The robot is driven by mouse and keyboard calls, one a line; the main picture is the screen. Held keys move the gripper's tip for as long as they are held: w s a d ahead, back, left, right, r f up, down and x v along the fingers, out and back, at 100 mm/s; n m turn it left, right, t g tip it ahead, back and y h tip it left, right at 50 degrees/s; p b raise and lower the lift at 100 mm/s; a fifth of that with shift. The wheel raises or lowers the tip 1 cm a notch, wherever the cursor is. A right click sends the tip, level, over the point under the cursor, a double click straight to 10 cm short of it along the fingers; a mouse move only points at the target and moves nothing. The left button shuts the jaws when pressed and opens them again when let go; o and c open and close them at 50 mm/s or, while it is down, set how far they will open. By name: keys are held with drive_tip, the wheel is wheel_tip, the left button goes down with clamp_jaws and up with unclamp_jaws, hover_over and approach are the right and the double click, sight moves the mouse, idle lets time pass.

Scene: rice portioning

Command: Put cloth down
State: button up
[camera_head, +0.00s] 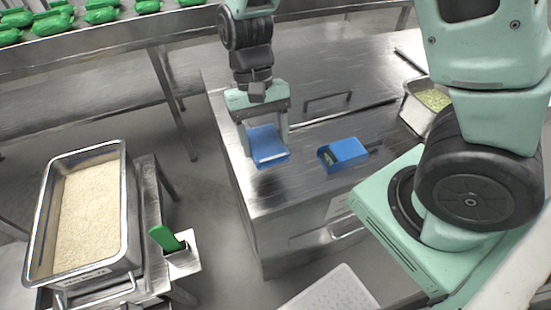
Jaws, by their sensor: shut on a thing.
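My gripper (264,133) hangs over the left part of the steel counter (310,95). It is shut on a blue cloth (267,144), which sits between its two fingers. The cloth's lower edge is at or close to the counter top near its front left edge; I cannot tell whether it touches. A second blue item, box-like with an open dark end (343,154), lies on the counter to the right of the cloth, apart from it.
A steel pan of rice (127,215) stands at the lower left, with a green-handled tool (166,238) beside it. A pan of green food (412,112) is at the counter's right. Green packs (102,15) lie on the back shelf. A white perforated crate (330,290) is below the counter.

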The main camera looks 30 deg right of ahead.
sight(260, 131)
wheel_tip(260, 131, down, 8)
drive_tip(key=shift+r, duration=0.15)
idle(0.4)
drive_tip(key=o, duration=0.9)
drive_tip(key=v, duration=1.1)
drive_tip(key=shift+w+r+b, duration=0.15)
drive_tip(key=shift+r+b, duration=0.15)
drive_tip(key=shift+r, duration=0.05)
drive_tip(key=shift+s+a+r+n+t, duration=0.85)
drive_tip(key=shift+s+a+n, duration=0.6)
drive_tip(key=shift+s, duration=1.2)
drive_tip(key=shift+s+a+r+n+t, duration=0.6)
drive_tip(key=shift+s+a+r+n, duration=0.35)
drive_tip(key=shift+s+n, duration=1.35)
drive_tip(key=shift+s+a+r+n+t, duration=0.8)
drive_tip(key=shift+s+a+n, duration=0.4)
drive_tip(key=shift+s, duration=1.8)
